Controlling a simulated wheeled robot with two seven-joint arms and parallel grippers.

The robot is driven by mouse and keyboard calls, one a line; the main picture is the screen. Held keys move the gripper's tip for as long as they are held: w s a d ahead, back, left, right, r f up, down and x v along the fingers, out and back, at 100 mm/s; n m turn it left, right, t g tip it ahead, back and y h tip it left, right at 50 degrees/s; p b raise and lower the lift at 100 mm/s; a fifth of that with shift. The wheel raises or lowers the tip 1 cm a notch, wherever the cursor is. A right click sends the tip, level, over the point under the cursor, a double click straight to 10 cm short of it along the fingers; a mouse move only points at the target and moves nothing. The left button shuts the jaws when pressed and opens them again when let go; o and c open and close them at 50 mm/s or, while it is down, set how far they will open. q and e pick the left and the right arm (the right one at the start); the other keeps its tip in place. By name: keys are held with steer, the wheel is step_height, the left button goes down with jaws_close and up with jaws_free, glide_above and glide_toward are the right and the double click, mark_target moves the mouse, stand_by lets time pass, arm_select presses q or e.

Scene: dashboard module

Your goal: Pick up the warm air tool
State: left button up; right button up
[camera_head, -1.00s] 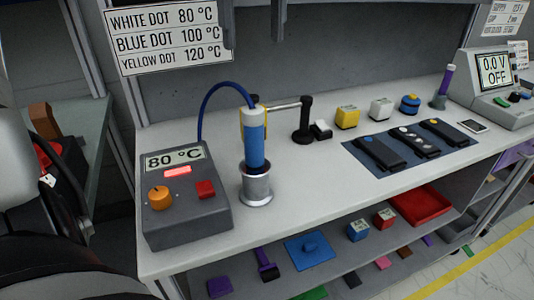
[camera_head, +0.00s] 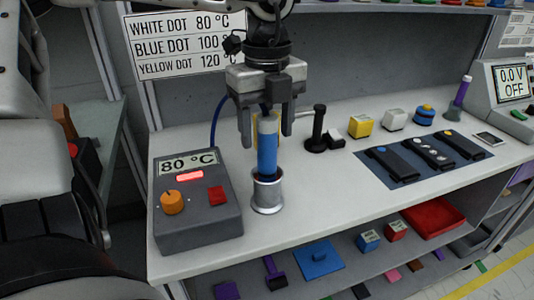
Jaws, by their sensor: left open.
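The warm air tool (camera_head: 267,152) is a blue cylinder with a pale top. It stands upright in a silver metal holder (camera_head: 268,195) on the bench, and a blue cable (camera_head: 214,128) runs behind it toward the control box. My left gripper (camera_head: 266,135) points down from above, open, with its fingers around the tool's upper end. One finger is on the left of the tool and one on the right. I cannot tell whether either finger touches it. The right gripper is not in view.
The control box (camera_head: 197,215), reading 80 °C, sits left of the holder. A black stand (camera_head: 318,130) is behind right. Yellow (camera_head: 361,126) and white (camera_head: 394,119) blocks and a dark mat (camera_head: 401,178) with black modules lie to the right. A white bench strip in front is clear.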

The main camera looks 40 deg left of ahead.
arm_select(q)
steer(key=shift+f, duration=0.7)
steer(key=c, duration=1.1)
steer(key=shift+o, duration=0.2)
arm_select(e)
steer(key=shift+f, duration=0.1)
arm_select(q)
steer(key=shift+r, duration=0.15)
